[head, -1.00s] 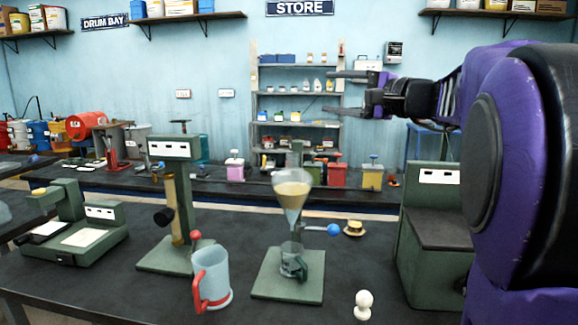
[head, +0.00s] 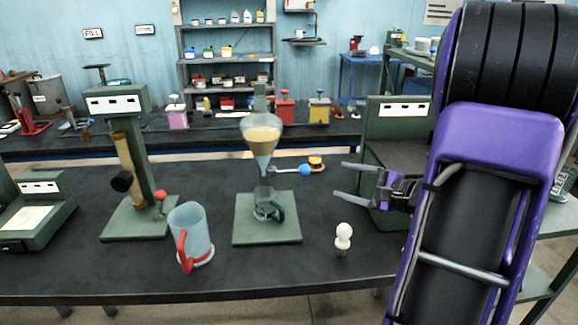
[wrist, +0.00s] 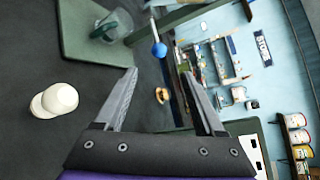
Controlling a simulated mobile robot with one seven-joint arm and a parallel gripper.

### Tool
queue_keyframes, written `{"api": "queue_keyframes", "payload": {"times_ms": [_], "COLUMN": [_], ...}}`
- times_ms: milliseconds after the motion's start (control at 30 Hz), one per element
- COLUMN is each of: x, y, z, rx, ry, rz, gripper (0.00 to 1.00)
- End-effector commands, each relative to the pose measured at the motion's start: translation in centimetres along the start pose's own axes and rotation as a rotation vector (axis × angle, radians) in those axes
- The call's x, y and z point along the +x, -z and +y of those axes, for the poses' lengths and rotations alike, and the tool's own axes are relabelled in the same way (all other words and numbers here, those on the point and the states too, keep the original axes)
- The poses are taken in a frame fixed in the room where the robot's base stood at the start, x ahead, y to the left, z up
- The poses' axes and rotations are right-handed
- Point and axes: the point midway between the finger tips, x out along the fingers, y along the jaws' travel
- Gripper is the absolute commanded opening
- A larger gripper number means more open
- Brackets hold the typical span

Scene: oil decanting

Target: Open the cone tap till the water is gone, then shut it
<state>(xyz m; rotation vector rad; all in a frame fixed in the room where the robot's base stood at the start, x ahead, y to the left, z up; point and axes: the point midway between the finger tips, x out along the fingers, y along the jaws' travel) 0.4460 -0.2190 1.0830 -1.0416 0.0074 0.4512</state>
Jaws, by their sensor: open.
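The glass cone (head: 261,140) stands on a green stand with a square base (head: 267,226). It holds a tan layer above a paler, clear layer. Its tap has a blue ball handle (head: 305,169) pointing right; the ball also shows in the wrist view (wrist: 159,50). A small clear vessel with a dark green handle (head: 268,206) sits under the cone on the base. My gripper (head: 340,179) is open and empty, to the right of the cone and apart from the blue handle. In the wrist view its fingers (wrist: 162,78) are spread, with the blue ball beyond them.
A pale blue jug with a red handle (head: 190,236) stands left of the cone stand. A white knobbed piece (head: 343,237) stands at the front right. A yellow-brown round item (head: 316,162) lies behind the handle. A green box unit (head: 394,135) is behind my gripper.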

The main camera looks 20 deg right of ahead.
Motion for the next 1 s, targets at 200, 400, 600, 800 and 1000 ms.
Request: {"api": "queue_keyframes", "payload": {"times_ms": [200,400,600,800,1000], "x": [1.2,5.2,9.6,13.7,16.3], "y": [0.1,0.0,0.0,0.0,0.1], "z": [0.3,0.3,0.3,0.3,0.2], "rx": [0.008,0.007,0.008,0.006,0.006], "ry": [0.001,0.000,0.001,0.000,0.002], "rz": [-0.002,-0.003,-0.002,-0.002,0.000], "gripper": [0.71,0.71,0.71,0.71,0.71]}}
